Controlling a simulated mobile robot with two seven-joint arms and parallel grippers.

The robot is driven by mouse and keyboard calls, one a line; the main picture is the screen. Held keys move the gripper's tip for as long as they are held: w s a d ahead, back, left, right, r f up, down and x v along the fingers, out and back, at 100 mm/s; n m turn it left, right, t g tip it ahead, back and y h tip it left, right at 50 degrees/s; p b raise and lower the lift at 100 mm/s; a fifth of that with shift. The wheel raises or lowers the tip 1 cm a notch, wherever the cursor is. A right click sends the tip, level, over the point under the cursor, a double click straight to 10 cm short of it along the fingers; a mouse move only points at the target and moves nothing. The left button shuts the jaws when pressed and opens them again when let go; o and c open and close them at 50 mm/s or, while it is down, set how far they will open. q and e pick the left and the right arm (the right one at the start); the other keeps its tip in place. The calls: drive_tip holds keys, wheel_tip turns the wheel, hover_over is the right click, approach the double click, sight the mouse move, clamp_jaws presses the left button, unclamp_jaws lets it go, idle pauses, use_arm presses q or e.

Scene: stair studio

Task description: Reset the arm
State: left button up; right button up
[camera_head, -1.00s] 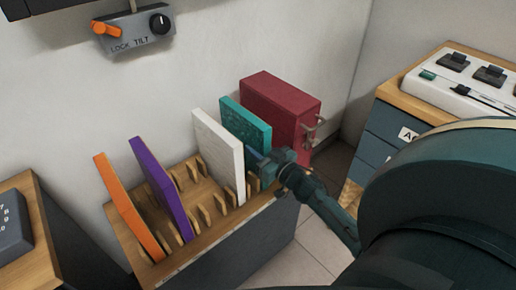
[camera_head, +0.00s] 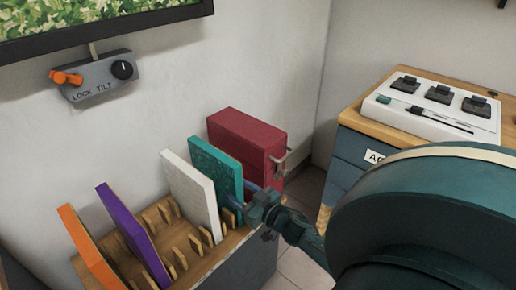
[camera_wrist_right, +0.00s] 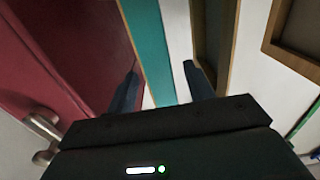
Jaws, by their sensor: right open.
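My right gripper (camera_head: 246,204) is at the front edge of a teal panel (camera_head: 216,172) standing in a wooden slotted rack (camera_head: 192,272). In the right wrist view its two fingers (camera_wrist_right: 162,88) are spread apart, with the teal panel (camera_wrist_right: 147,45) seen beyond the gap between them. I cannot tell whether a finger touches the panel. My right arm comes in from the right and hides part of the floor and cabinet. My left gripper is not in view.
The rack also holds white (camera_head: 191,194), purple (camera_head: 133,234) and orange (camera_head: 88,246) panels. A dark red box with a metal handle (camera_head: 245,140) stands just beyond the teal panel. A switch console (camera_head: 430,108) sits on a cabinet at right. A lock-tilt control box (camera_head: 97,76) is on the wall.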

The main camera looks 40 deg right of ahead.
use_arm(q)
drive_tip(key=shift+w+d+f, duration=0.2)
use_arm(e)
drive_tip(key=s, duration=0.8)
drive_tip(key=shift+s+d, duration=0.35)
drive_tip(key=shift+s, duration=0.05)
